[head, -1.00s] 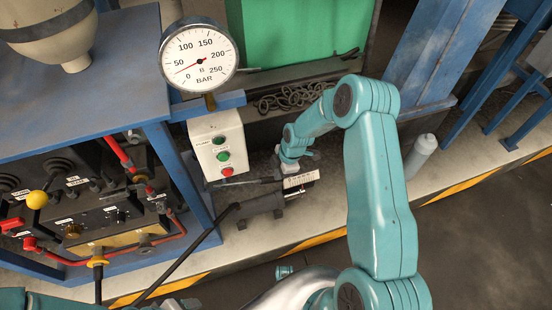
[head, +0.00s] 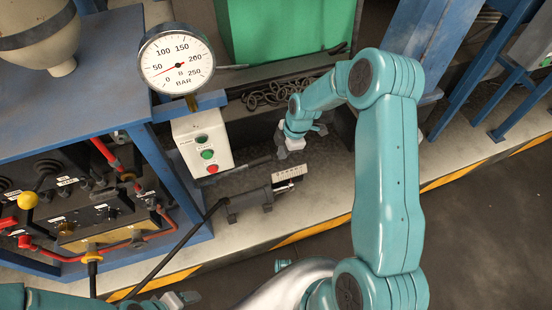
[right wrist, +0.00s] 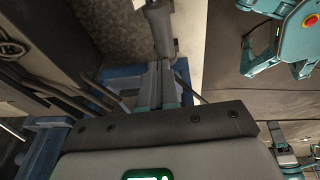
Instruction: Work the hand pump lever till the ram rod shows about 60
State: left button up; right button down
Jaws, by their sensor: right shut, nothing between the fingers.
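The ram (head: 250,201) is a dark cylinder low on the pale ledge, with a short bright rod and a white scale plate (head: 287,172) at its right end. The scale's figures are too small to read. A dark bar (head: 250,163), apparently the pump lever, lies just behind it. My right gripper (head: 284,153) is shut and empty, above the scale plate and close to the bar's right end. In the right wrist view its fingers (right wrist: 157,88) are together, with a grey bar (right wrist: 161,30) just beyond them. My left gripper (head: 184,298) shows partly at the bottom edge; its jaw opening is unclear.
A pressure gauge (head: 177,62) stands above a white button box (head: 203,141); its needle points between 0 and 50. A control panel (head: 65,205) with red pipes is at left. A black hose (head: 170,250) runs to the ram. A green crate (head: 280,45) is behind.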

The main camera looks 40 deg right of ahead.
jog(key=shift+s+d+r, duration=0.25)
jog(key=shift+d+r, duration=0.6)
jog(key=shift+r, duration=0.25)
dwell(0.9)
